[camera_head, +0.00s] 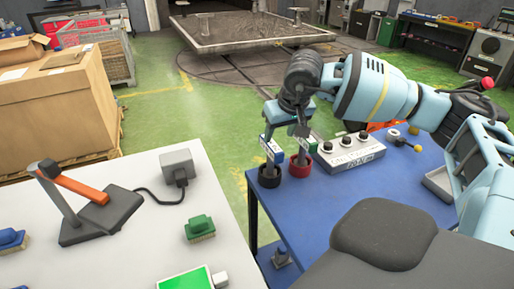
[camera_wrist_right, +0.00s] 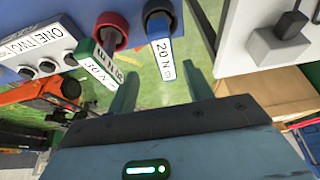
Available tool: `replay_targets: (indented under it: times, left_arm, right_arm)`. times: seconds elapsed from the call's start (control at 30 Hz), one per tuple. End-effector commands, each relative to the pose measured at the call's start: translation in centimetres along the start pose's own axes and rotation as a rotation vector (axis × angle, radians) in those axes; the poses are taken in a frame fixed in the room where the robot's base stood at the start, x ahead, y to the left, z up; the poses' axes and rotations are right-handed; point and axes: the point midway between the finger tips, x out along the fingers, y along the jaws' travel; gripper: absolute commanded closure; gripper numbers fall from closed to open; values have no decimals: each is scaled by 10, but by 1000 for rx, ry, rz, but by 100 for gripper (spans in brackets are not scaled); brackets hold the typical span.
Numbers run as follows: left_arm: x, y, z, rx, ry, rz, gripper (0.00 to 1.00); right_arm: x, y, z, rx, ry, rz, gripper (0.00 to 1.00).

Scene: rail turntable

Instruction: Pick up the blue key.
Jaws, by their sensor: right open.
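The blue key (camera_head: 271,150) has a blue and white tag and stands in a black round holder (camera_head: 269,177) at the left edge of the blue table. My right gripper (camera_head: 288,122) is open and empty just above the key, fingers pointing down. In the wrist view the tag shows between and just beyond the two fingertips (camera_wrist_right: 160,88). A green key (camera_wrist_right: 102,65) stands beside it in a red holder (camera_head: 300,167). My left gripper is not in view.
A white box with black knobs (camera_head: 348,150) stands right of the holders on the blue table (camera_head: 320,210). A white table (camera_head: 130,215) at left bears a lever device (camera_head: 85,205), a grey box (camera_head: 177,165) and a green brush (camera_head: 199,228). A gap separates the tables.

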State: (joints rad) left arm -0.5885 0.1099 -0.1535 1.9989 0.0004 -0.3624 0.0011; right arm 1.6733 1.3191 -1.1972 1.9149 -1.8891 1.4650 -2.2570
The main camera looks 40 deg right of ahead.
Motion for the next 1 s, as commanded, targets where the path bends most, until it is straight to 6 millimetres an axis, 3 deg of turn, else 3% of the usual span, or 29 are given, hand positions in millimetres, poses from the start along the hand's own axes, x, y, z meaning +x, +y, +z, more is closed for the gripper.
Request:
replay_targets:
  times: [0.17,0.37,0.67,1.0]
  left_arm:
    - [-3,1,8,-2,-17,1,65]
    - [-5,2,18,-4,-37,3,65]
    - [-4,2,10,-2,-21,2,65]
    - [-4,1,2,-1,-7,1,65]
  right_arm:
    - [1,0,0,0,-1,0,49]
    - [17,-1,0,0,-3,0,49]
    - [30,-2,-2,0,-1,0,49]
    - [73,-8,-10,1,-1,0,49]
